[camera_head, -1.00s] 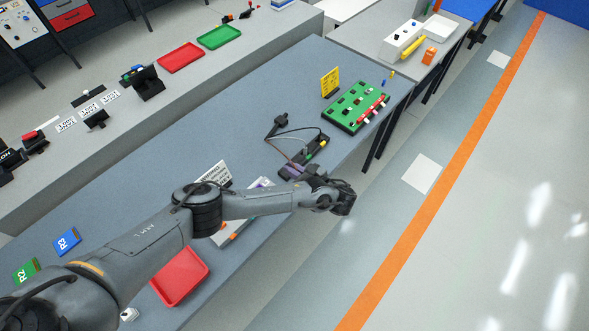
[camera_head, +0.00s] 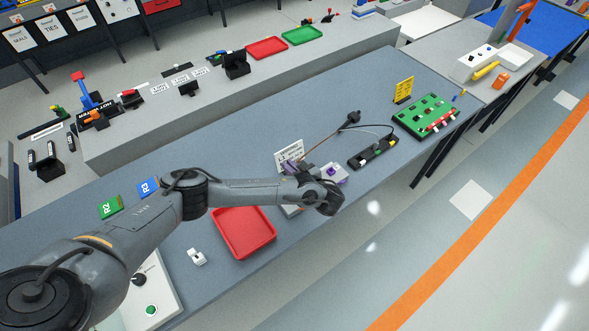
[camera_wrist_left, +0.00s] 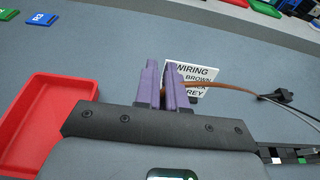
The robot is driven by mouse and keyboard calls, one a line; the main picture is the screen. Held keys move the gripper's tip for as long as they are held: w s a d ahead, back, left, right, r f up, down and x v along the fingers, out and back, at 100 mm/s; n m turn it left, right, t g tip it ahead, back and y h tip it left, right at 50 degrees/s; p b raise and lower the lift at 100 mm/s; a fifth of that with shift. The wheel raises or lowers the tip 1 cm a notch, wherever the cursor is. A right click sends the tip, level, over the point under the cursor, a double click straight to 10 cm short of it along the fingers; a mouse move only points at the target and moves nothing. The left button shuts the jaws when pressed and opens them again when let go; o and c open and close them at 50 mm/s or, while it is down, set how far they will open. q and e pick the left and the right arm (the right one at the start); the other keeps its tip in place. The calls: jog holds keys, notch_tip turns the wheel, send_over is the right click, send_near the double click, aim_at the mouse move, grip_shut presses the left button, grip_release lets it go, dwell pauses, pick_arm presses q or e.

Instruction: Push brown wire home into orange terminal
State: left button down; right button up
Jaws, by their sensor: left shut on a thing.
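My left gripper (camera_head: 292,166), with purple fingers, is shut on the brown wire (camera_head: 322,144) in front of the wiring card. The fingers and wire also show in the left wrist view, where the brown wire (camera_wrist_left: 220,86) runs right from the fingers (camera_wrist_left: 163,92) towards a black holder (camera_wrist_left: 284,96). In the head view the wire reaches up to the black holder (camera_head: 352,118). The black terminal block (camera_head: 372,152) lies right of the gripper, clear of it. I cannot make out an orange terminal on it. The wire's held end is hidden. My right gripper is not in view.
The white wiring card (camera_head: 288,154) stands just behind the gripper. A red tray (camera_head: 244,232) lies in front of my forearm. A green board (camera_head: 424,117) and a yellow sign (camera_head: 403,90) stand to the right. The bench behind the card is clear.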

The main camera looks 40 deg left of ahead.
pick_arm(q)
jog(key=shift+f, duration=0.1)
dwell(0.3)
notch_tip(320, 180, down, 6)
jog(key=b, duration=0.3)
jog(key=shift+s+b, duration=0.1)
jog(key=shift+b, duration=0.2)
jog(key=shift+p, duration=0.55)
dwell(2.0)
jog(key=shift+f+b, duration=1.05)
jog(key=shift+f, duration=0.2)
jog(key=c, duration=1.1)
grip_release()
jog(key=shift+c, duration=0.2)
jog(key=shift+d, duration=0.1)
